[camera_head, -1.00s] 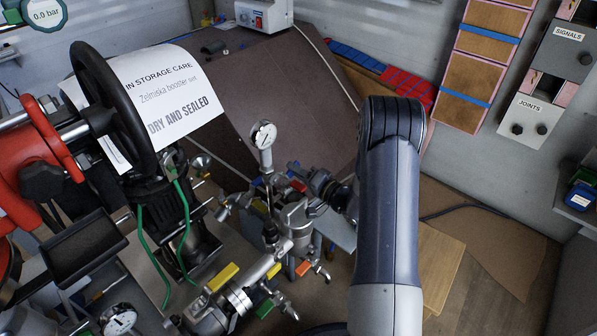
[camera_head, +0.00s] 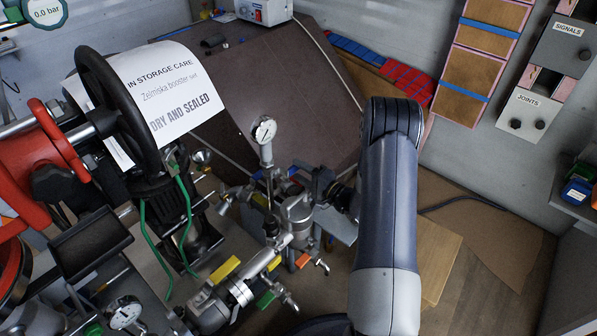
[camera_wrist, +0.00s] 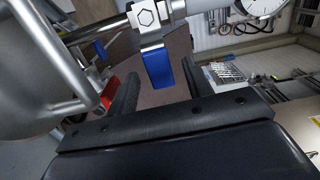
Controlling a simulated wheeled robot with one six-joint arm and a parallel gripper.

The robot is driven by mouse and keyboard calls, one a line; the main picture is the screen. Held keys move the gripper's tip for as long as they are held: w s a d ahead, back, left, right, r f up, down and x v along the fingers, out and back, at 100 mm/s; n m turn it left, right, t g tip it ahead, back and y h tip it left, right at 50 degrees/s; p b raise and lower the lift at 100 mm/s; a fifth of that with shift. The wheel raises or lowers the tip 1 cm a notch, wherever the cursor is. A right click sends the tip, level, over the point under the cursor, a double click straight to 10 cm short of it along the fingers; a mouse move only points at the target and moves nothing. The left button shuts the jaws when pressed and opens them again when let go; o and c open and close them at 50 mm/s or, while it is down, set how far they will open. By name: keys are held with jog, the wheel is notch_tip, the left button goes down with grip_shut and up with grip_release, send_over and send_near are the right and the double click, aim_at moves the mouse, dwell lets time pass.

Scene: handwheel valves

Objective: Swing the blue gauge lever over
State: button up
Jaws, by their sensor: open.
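The blue lever (camera_wrist: 160,70) hangs from a bright metal valve body with a hex nut (camera_wrist: 147,18) in the wrist view. My gripper (camera_wrist: 163,72) is open, with one dark finger on each side of the lever and visible gaps between. I cannot tell how deep the lever reaches between the fingers. A round white-faced gauge (camera_wrist: 262,4) is partly cut off at the upper right. In the head view the gauge (camera_head: 264,130) stands upright on its stem, and my gripper (camera_head: 318,186) is at the pipework to its lower right. The blue lever is hard to make out there.
A metal filter bowl (camera_head: 298,210) stands close to my gripper. Yellow (camera_head: 226,267), green (camera_head: 265,299) and orange (camera_head: 303,260) handles sit lower on the pipework. A large black handwheel (camera_head: 120,105) and a paper sign (camera_head: 172,88) are at the left.

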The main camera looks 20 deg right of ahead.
jog(key=shift+v, duration=2.4)
jog(key=p+v, duration=0.2)
jog(key=v, duration=0.8)
jog(key=shift+s+d, duration=0.2)
jog(key=shift+s, duration=0.15)
jog(key=b+x, duration=0.2)
jog(key=x, duration=1.1)
jog(key=shift+w+a, duration=0.2)
jog(key=shift+w, duration=0.1)
jog(key=shift+x, duration=1.75)
jog(key=shift+s+r+n+b, duration=0.15)
jog(key=shift+r+n+b, duration=0.3)
jog(key=shift+n, duration=0.45)
